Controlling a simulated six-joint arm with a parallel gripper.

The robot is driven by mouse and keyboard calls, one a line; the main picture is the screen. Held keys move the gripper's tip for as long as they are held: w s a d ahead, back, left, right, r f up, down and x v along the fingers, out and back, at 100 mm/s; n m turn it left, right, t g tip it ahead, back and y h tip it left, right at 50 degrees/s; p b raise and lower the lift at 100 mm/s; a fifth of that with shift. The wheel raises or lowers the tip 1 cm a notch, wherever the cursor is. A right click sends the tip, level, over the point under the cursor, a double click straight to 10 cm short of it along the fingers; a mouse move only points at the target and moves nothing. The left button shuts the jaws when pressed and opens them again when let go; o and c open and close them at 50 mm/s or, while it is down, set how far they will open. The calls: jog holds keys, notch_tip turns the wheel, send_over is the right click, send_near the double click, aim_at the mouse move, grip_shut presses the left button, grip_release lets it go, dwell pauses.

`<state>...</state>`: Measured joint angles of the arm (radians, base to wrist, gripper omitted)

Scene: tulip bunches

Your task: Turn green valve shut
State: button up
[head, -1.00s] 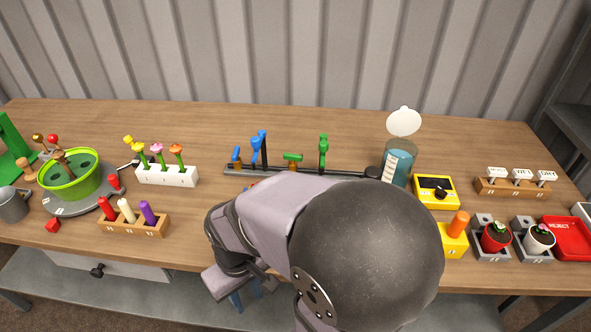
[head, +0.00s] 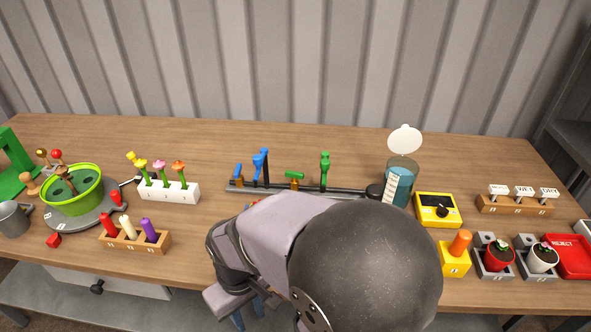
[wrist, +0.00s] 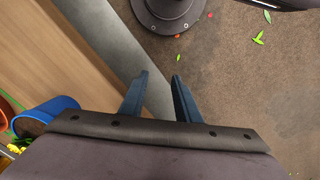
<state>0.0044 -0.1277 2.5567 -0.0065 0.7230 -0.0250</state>
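The green valve (head: 295,175) sits on a dark pipe (head: 346,190) at the middle of the bench. Its green handle lies left to right, roughly along the pipe, on a brass-coloured body. A blue valve (head: 237,173) is on the left of the same pipe, with its handle standing up. A blue spout (head: 260,166) and a green spout (head: 325,170) rise from the pipe. My gripper (wrist: 160,78) is open and empty in the wrist view, over the floor beside the bench edge. It is well short of the valve and touches nothing. My arm hides the pipe's front.
A glass jar (head: 400,187) with a raised white lid stands at the pipe's right end. A white flower rack (head: 172,195) and a wooden block with coloured pegs (head: 134,243) stand left. A yellow box (head: 437,210) is right. In the wrist view, a blue bucket (wrist: 52,110) is at left.

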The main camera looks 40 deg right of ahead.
jog(key=s+d+r+n+g+p, duration=0.2)
jog(key=d+r+n+g+p, duration=0.15)
jog(key=r+n+p, duration=0.35)
notch_tip(320, 180, up, 10)
jog(key=t+y+p, duration=0.3)
jog(key=t+p, duration=0.4)
jog(key=p, duration=0.3)
send_over(295, 173)
jog(key=s+d, duration=0.2)
jog(key=s, duration=0.1)
jog(key=shift+w+d+p+x, duration=0.1)
jog(key=shift+p+x, duration=0.6)
jog(key=shift+x, duration=1.1)
jog(key=shift+w+d+p+x, duration=0.15)
jog(key=shift+p+x, duration=0.55)
jog(key=shift+x, duration=1.1)
grip_shut()
